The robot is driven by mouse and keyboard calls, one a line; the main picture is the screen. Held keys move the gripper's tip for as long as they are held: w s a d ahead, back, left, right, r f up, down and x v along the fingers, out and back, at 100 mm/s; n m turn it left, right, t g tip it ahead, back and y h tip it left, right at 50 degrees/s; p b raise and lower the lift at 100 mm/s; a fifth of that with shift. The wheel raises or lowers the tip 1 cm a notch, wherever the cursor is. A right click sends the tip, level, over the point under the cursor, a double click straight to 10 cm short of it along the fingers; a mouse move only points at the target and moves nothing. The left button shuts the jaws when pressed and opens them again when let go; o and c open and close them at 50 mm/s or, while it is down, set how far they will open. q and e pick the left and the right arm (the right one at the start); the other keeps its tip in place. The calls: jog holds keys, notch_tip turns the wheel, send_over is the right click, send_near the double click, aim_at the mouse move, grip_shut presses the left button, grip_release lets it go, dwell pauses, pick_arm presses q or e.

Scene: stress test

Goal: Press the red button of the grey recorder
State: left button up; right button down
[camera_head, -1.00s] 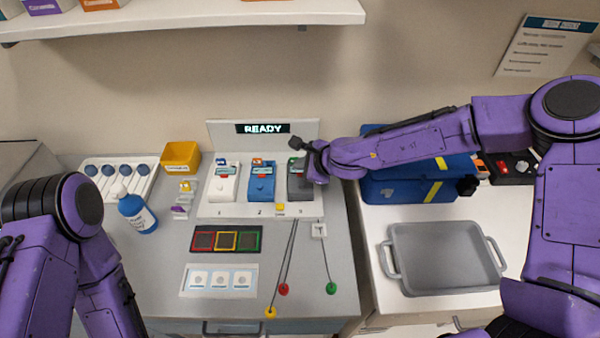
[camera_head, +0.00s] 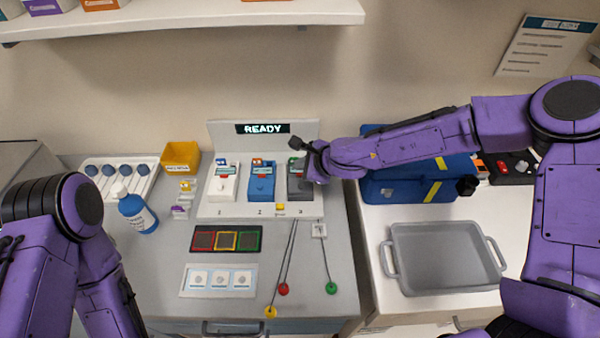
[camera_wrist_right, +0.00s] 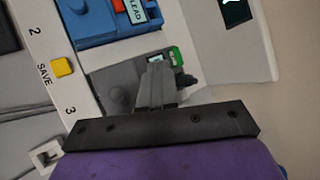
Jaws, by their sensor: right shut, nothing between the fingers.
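The grey recorder (camera_head: 299,188) is the rightmost of three units on the white stand, by the number 3. In the right wrist view its grey body (camera_wrist_right: 112,88) shows beside my fingers, with a green part (camera_wrist_right: 176,56) at its far end. My right gripper (camera_head: 304,168) is over the grey recorder, shut and empty. In the right wrist view its closed fingers (camera_wrist_right: 155,72) point at the recorder's upper part. I cannot tell whether they touch it. The red button does not show; the fingers cover that area. My left arm shows at left, but its gripper is out of view.
A blue recorder (camera_head: 261,186) and a white one (camera_head: 223,187) stand left of the grey one. A yellow SAVE button (camera_head: 280,206) is in front. A display (camera_head: 262,128) reads READY. A blue bag (camera_head: 400,188) and a grey tray (camera_head: 388,262) are at right.

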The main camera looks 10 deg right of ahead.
jog(key=shift+f, duration=0.1)
jog(key=shift+f+b, duration=0.3)
jog(key=shift+f+b, duration=0.45)
jog(key=shift+f, duration=0.05)
dwell(0.7)
jog(key=shift+r, duration=0.1)
jog(key=shift+r+p, duration=0.8)
jog(key=shift+p, duration=0.15)
notch_tip(320, 180, up, 5)
jog(key=p, duration=0.4)
jog(key=shift+p, duration=0.4)
